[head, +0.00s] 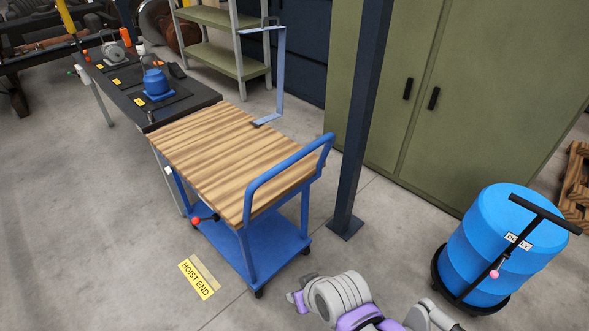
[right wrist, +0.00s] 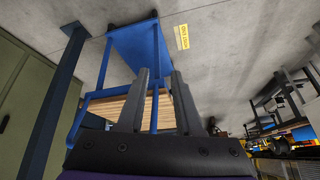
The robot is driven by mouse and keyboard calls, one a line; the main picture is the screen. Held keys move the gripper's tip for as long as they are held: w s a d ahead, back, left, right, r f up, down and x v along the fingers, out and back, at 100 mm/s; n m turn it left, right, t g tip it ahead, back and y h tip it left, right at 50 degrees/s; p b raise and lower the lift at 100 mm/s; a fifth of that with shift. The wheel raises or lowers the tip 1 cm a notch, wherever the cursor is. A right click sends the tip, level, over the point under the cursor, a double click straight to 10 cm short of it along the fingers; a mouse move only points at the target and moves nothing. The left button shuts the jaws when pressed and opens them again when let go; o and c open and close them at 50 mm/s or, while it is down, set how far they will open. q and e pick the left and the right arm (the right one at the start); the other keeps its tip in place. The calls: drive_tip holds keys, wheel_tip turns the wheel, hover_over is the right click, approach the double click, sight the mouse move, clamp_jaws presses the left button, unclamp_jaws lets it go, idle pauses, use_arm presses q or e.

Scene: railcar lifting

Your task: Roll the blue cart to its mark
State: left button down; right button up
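The blue cart (head: 262,251) has a wooden top and a raised blue handle (head: 262,181) at its near right end. It stands at the end of a dark bench, and its lower shelf is empty. A yellow HOIST END label (head: 196,278) lies on the floor just in front of the cart; it also shows in the right wrist view (right wrist: 182,37). My right gripper (right wrist: 160,76) is open, its two fingers apart and pointing towards the cart, which appears upside down there (right wrist: 138,46). I cannot tell whether the fingers touch the handle. My left gripper is not in view.
A dark blue post (head: 361,125) stands close to the cart's right. A blue drum on a dolly (head: 509,245) is at the right. The dark bench (head: 185,104) holds a blue device (head: 157,86). Green cabinets (head: 445,90) stand behind. The left floor is clear.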

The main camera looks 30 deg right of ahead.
drive_tip(key=o, duration=0.4)
drive_tip(key=w+m, duration=0.1)
drive_tip(key=w, duration=0.1)
drive_tip(key=w+r+t+y+b, duration=0.1)
drive_tip(key=w, duration=0.2)
drive_tip(key=w+a+r+m+t, duration=0.1)
drive_tip(key=w, duration=0.2)
drive_tip(key=shift+w+m+y, duration=0.25)
drive_tip(key=shift+m+y, duration=0.05)
drive_tip(key=shift+y, duration=0.1)
drive_tip(key=m+t+h+b, duration=0.4)
drive_tip(key=m+t, duration=0.4)
drive_tip(key=m, duration=0.7)
approach(299, 159)
drive_tip(key=x, duration=0.4)
drive_tip(key=shift+w+d+f, duration=0.1)
drive_tip(key=x, duration=1)
drive_tip(key=shift+w, duration=0.2)
clamp_jaws()
